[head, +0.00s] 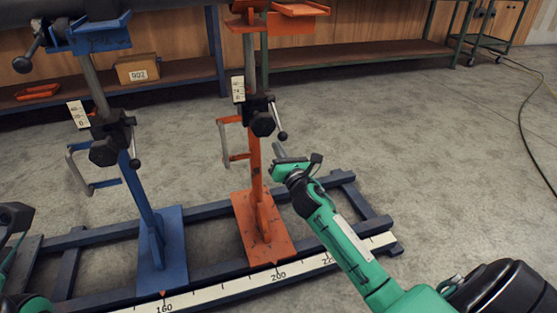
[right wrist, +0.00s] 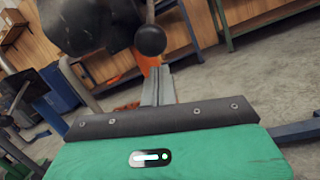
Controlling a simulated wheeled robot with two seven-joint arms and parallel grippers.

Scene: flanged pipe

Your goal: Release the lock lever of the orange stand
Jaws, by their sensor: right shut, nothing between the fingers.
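The orange stand (head: 254,180) stands upright on the rail frame. Its black clamp (head: 261,122) carries a lock lever (head: 278,119) that slants down to a black ball knob (head: 283,135). In the right wrist view the ball knob (right wrist: 151,40) hangs just beyond the fingertips, with the dark clamp (right wrist: 85,22) at upper left. My right gripper (head: 279,149) is shut and empty, just below the knob. Its closed fingers (right wrist: 158,75) point toward the knob; contact cannot be told. Only dark and green parts of my left arm show at the left edge; its gripper is out of view.
A blue stand (head: 145,190) with its own clamp and lever stands left of the orange one. A scale (head: 300,268) runs along the front rail. Open floor lies to the right; shelves stand behind.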

